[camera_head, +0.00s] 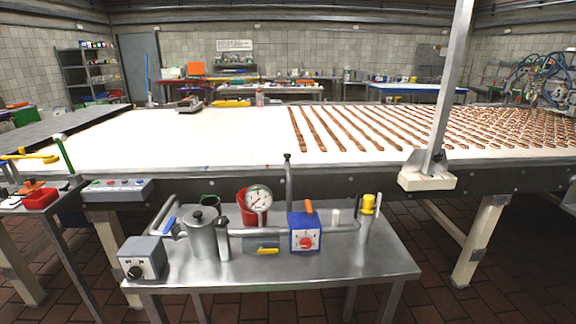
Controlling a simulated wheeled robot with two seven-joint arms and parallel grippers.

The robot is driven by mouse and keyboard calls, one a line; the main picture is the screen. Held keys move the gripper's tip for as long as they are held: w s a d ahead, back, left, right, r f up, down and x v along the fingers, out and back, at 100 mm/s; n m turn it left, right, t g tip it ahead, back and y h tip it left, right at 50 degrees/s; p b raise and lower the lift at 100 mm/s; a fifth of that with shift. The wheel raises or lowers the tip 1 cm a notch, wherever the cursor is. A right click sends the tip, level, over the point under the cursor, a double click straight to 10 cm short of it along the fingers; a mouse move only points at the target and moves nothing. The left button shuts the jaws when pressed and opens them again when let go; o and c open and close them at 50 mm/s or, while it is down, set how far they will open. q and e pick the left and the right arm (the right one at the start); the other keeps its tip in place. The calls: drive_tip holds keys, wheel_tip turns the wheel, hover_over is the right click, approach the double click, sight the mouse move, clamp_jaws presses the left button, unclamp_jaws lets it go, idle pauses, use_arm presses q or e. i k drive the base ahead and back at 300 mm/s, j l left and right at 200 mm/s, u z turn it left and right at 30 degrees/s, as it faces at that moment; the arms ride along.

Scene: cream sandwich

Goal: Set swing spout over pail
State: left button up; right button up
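A red pail-like container (243,207) stands on the steel table (340,270), partly hidden behind a round dial gauge (258,198). A dark green round container (210,200) stands to its left, mostly hidden by a lidded metal pot (203,236). A bent grey pipe (163,212) with a blue handle (170,225) is at the left of the table. I cannot tell for certain whether this pipe is the swing spout. Its open end does not show clearly over either container. Neither of my grippers is in view.
A blue box with a red knob (305,233), a grey knob box (142,259) and a yellow-topped post (368,205) stand on the steel table. The table's front right is clear. Behind it runs a wide white conveyor (200,140) with a tall metal post (450,80).

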sight(287, 164)
drive_tip(key=i+l+u, duration=0.1)
drive_tip(key=l+u, duration=0.35)
drive_tip(key=l, duration=0.15)
drive_tip(key=l+u, duration=0.4)
drive_tip(key=l, duration=0.2)
